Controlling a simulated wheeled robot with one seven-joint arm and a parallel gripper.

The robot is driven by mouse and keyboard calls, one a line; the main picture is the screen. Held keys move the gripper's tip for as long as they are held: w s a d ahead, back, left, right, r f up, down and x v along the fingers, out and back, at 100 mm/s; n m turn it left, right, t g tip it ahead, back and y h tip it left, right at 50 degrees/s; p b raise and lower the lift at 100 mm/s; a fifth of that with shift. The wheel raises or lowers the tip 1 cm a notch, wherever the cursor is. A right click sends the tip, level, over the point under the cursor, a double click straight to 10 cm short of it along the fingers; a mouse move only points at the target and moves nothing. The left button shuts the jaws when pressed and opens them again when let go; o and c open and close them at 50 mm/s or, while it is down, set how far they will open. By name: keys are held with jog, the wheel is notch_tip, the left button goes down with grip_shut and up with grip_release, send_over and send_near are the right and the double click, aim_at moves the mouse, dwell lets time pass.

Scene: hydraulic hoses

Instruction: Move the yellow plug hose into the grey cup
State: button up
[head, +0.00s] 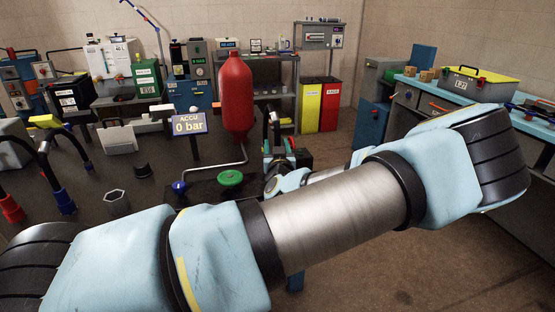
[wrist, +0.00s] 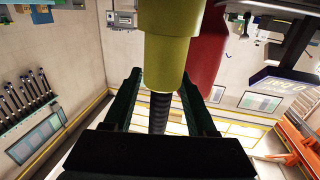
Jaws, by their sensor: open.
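The yellow plug (wrist: 165,60) fills the top middle of the wrist view, with its ribbed black hose (wrist: 158,112) below it. My gripper (wrist: 163,92) is open, with one dark green finger on each side of the plug and hose. Small gaps show beside the hose; whether a finger touches the plug I cannot tell. In the head view my gripper (head: 287,155) is small, partly behind my arm, right of the red cylinder; the plug is not clear there. The grey cup (head: 117,202), six-sided and open-topped, stands on the dark bench at the left.
A red cylinder (head: 235,95) stands close to my gripper, by an ACCU 0 bar sign (head: 189,124). A green handwheel (head: 230,178) and a blue knob (head: 179,187) are on the bench. A dark cup (head: 143,170) stands behind the grey one. Hoses with red and blue ends (head: 64,203) are farther left.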

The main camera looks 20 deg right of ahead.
grip_shut()
dwell(0.3)
dwell(0.4)
